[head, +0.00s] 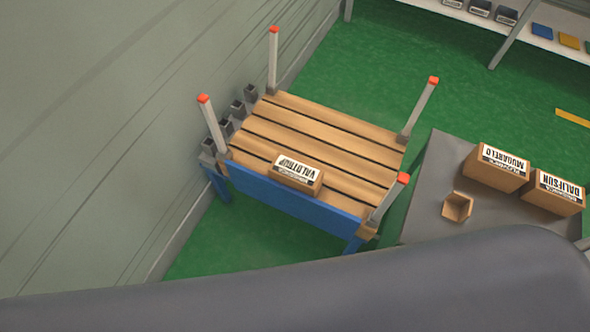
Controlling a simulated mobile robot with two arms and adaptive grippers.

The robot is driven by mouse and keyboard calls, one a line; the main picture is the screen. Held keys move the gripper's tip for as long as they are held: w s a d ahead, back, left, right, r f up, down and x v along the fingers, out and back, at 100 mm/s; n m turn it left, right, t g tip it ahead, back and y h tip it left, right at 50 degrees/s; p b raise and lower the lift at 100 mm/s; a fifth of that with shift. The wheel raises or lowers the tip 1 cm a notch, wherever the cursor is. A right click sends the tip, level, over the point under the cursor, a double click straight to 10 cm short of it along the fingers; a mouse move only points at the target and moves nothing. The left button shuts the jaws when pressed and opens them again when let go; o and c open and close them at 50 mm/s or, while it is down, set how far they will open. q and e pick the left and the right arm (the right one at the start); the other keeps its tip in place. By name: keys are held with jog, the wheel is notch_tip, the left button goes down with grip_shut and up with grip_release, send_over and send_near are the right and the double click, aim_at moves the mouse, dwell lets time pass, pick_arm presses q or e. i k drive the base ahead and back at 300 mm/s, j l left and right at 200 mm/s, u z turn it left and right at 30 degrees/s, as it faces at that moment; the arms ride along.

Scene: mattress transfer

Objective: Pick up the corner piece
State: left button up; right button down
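The corner piece (457,206) appears to be the small light-brown, hollow piece lying on the grey table (425,200) at the right. It sits in front of two labelled boxes and apart from them. Neither of my grippers is in the head view, so I cannot see their state. A large dark grey rounded shape close to the camera hides the bottom of the view.
A slatted wooden platform (330,150) on a blue frame has corner posts with red tips; a labelled box (297,174) lies on it. Two cardboard boxes (497,167) (553,192) stand on the grey table. A wall is at left; green floor lies beyond.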

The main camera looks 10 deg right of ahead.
aim_at(456, 208)
jog(key=z, duration=1.85)
jog(key=l+u, duration=0.1)
jog(key=l, duration=0.15)
